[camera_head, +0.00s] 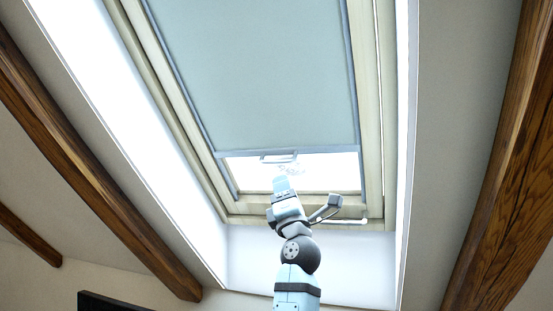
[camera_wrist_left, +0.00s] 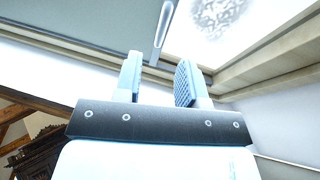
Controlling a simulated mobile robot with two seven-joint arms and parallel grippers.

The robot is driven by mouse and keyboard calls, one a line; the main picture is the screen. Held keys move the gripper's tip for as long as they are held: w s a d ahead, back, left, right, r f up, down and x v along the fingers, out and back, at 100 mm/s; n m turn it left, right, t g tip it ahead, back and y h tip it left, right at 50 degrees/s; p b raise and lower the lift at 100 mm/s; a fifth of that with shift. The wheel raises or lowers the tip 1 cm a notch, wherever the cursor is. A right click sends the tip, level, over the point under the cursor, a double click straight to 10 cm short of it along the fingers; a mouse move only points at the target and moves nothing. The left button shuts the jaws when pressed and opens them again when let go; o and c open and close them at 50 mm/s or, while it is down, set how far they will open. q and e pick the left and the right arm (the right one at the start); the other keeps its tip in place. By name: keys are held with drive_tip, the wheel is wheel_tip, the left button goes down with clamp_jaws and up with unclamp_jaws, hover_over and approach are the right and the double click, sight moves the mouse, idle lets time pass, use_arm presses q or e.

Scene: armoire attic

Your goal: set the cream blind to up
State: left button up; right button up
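The blind (camera_head: 262,75) looks pale grey-green in the head view, under the skylight's light. It covers most of the sloped skylight, down to a grey bottom bar with a small handle (camera_head: 278,157). A bright strip of glass shows below the bar. My left gripper (camera_head: 281,183) is just below the handle in the head view. In the left wrist view its two fingers (camera_wrist_left: 158,68) stand apart with nothing between them. The handle (camera_wrist_left: 163,22) shows beyond the fingertips there, apart from them, with the blind (camera_wrist_left: 90,22) at upper left. My right gripper is in neither view.
The skylight's pale wooden frame (camera_head: 369,110) surrounds the blind, set in a deep white recess (camera_head: 130,120). Dark wooden beams (camera_head: 85,170) run along the sloped ceiling on both sides. A dark carved piece of furniture (camera_wrist_left: 45,150) shows at lower left in the wrist view.

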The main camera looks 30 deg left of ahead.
sight(277, 162)
use_arm(q)
drive_tip(key=shift+p+x, duration=0.9)
drive_tip(key=shift+x, duration=3.9)
drive_tip(key=shift+w+a+f, duration=0.1)
drive_tip(key=shift+a+f, duration=0.05)
drive_tip(key=shift+f, duration=0.05)
clamp_jaws()
